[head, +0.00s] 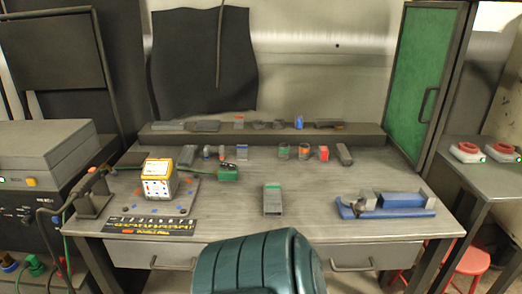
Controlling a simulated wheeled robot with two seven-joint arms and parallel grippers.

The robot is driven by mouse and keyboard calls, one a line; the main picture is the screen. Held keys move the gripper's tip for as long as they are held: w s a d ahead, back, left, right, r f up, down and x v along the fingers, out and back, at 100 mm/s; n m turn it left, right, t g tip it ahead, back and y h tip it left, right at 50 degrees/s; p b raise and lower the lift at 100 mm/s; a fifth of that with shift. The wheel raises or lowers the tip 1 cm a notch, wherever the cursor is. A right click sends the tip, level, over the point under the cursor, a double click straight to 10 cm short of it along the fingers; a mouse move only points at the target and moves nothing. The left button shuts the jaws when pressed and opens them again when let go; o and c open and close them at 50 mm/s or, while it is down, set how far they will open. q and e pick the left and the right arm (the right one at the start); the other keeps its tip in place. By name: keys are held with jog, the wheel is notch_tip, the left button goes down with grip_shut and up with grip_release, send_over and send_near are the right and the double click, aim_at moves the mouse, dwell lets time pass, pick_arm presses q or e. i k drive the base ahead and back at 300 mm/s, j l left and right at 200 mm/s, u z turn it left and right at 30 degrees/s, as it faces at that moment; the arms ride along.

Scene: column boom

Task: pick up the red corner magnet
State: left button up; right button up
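A small red-orange piece (323,153) stands in the row of small items at the back of the workbench top, right of the middle. It is too small for me to tell whether it is the red corner magnet. Another small piece with red on it (239,121) sits on the raised shelf behind. Neither gripper shows in the head view.
The grey workbench (330,195) has free room around a grey block with a green top (272,198). A yellow-and-white box (157,180) stands left, beside a green device (228,173). A blue vise (385,205) lies right. A raised shelf (270,133) runs along the back.

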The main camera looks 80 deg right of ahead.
aim_at(324, 151)
jog(key=z, duration=2.65)
